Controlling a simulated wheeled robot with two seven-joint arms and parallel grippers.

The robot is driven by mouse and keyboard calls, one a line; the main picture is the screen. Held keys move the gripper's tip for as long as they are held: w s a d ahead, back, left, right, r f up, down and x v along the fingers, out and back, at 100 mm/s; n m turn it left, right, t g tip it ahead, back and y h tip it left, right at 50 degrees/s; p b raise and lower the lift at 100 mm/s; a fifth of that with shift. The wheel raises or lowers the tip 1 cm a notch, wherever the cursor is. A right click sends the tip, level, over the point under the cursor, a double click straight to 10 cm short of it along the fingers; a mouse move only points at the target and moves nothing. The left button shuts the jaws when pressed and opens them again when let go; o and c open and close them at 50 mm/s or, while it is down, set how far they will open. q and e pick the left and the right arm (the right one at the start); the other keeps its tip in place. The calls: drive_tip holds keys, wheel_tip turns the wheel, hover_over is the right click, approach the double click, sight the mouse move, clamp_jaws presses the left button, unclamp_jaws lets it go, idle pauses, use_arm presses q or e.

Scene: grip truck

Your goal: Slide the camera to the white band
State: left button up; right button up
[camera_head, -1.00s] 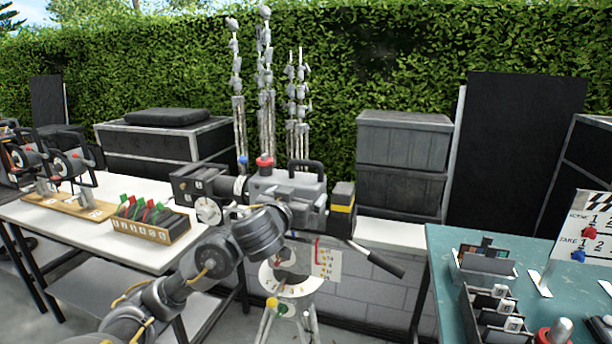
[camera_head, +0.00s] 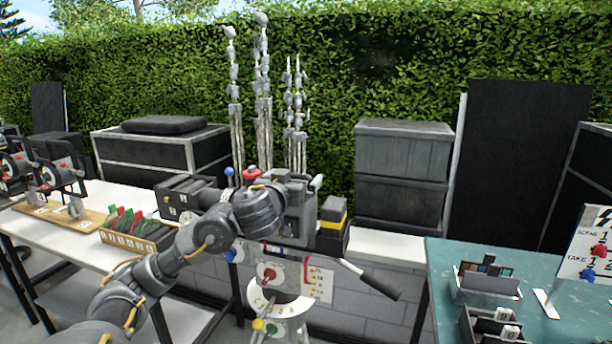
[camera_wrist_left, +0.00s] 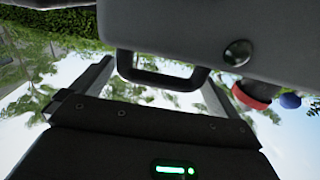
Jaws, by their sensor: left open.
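The grey film camera (camera_head: 293,215) sits on a tripod in the middle of the head view, with a dark lens box (camera_head: 180,198) on its left. My left arm reaches over its near side, and its wrist hides part of the camera body and top handle. In the left wrist view my left gripper (camera_wrist_left: 157,68) is open, with its fingers on either side of the black handle (camera_wrist_left: 165,78). Contact cannot be told. Under the camera a narrow strip (camera_head: 285,252) carries small coloured marks. I cannot make out a white band clearly. My right gripper is out of view.
A black and yellow block (camera_head: 333,222) sits right of the camera. A pan handle (camera_head: 372,280) sticks out below right. A white table (camera_head: 75,243) with reels and a clip rack stands left; a teal table (camera_head: 450,262) with trays stands right.

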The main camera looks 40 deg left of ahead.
use_arm(q)
drive_tip(key=shift+w+a, duration=0.2)
drive_tip(key=shift+w, duration=0.25)
drive_tip(key=shift+r, duration=0.1)
